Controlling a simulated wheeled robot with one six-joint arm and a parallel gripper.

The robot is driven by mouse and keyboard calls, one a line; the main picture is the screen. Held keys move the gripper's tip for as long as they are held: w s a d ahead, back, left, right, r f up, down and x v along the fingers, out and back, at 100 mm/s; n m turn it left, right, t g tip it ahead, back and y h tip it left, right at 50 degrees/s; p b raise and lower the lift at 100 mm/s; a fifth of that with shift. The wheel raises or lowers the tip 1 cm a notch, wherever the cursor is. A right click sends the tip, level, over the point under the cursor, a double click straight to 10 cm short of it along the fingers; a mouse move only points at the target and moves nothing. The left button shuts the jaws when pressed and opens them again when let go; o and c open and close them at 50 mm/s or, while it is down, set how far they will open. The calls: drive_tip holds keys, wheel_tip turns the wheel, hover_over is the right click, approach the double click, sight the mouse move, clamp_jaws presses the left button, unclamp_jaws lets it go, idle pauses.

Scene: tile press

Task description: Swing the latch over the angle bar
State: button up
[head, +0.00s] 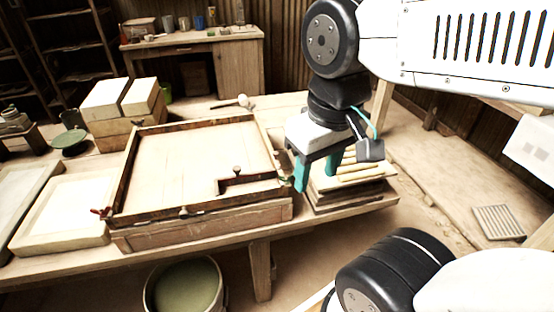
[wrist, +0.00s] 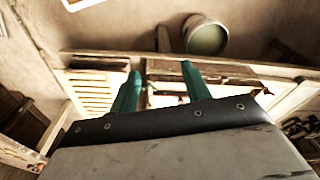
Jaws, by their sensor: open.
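The wooden press frame (head: 200,208) sits on the workbench, edged by rusty angle bars (head: 190,209). A small green-ended latch (head: 285,181) shows at its front right corner, and a red-ended one (head: 101,211) at its front left corner. A dark L-shaped piece with a knob (head: 237,170) lies inside, at the right front. My gripper (head: 316,176) is open and empty, with teal fingers just right of the green-ended latch; I cannot tell whether they touch. In the wrist view my gripper (wrist: 161,68) spreads over the bench, and the red end (wrist: 267,92) shows at right.
A stack of slats and boards (head: 350,190) stands right of the frame, close under my gripper. Pale blocks (head: 105,98) sit behind left. A bucket (head: 185,285) stands on the floor in front of the bench. A pale-knobbed handle (head: 243,100) is at the frame's back.

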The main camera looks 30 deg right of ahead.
drive_tip(key=shift+c, duration=0.9)
drive_tip(key=m+g, duration=0.2)
drive_tip(key=m, duration=1)
hover_over(276, 152)
wheel_tip(276, 152, down, 10)
drive_tip(key=shift+s+r, duration=0.15)
drive_tip(key=shift+r, duration=0.05)
drive_tip(key=shift+r+t, duration=0.15)
drive_tip(key=shift+t, duration=0.15)
drive_tip(key=shift+f+m, duration=0.3)
drive_tip(key=shift+f, duration=0.3)
wheel_tip(276, 152, down, 7)
drive_tip(key=shift+r, duration=0.15)
